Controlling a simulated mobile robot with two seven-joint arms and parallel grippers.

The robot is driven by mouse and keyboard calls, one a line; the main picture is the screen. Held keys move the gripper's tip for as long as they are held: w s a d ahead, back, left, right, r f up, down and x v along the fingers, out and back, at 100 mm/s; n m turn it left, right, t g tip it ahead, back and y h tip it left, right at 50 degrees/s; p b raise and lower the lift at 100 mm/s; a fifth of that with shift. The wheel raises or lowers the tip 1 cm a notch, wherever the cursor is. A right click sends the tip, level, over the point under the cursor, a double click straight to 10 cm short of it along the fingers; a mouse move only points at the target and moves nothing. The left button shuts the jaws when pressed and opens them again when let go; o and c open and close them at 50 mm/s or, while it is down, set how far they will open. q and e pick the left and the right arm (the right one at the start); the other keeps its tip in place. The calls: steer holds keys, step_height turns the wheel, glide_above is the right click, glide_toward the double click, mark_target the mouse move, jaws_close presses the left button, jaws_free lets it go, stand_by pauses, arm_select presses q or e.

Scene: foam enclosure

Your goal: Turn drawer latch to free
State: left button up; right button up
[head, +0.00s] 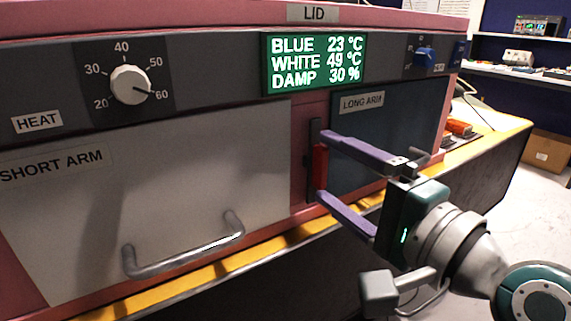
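The drawer latch is a red bar (319,166) standing upright on a dark backing strip (315,131). It sits on the pink post between the white SHORT ARM panel (190,175) and the dark blue LONG ARM panel (400,112). My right gripper (323,168) reaches in from the right. Its two purple fingers are wide apart, one tip near the latch's upper end and one near its lower end. I cannot tell whether either finger touches the latch. My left gripper is not in view.
The white panel has a grey bar handle (185,247). A yellow ledge (205,273) runs below the panels. Open floor and a cardboard box (548,150) lie at right.

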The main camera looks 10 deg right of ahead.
steer(key=shift+o, duration=0.6)
steer(key=v, duration=1)
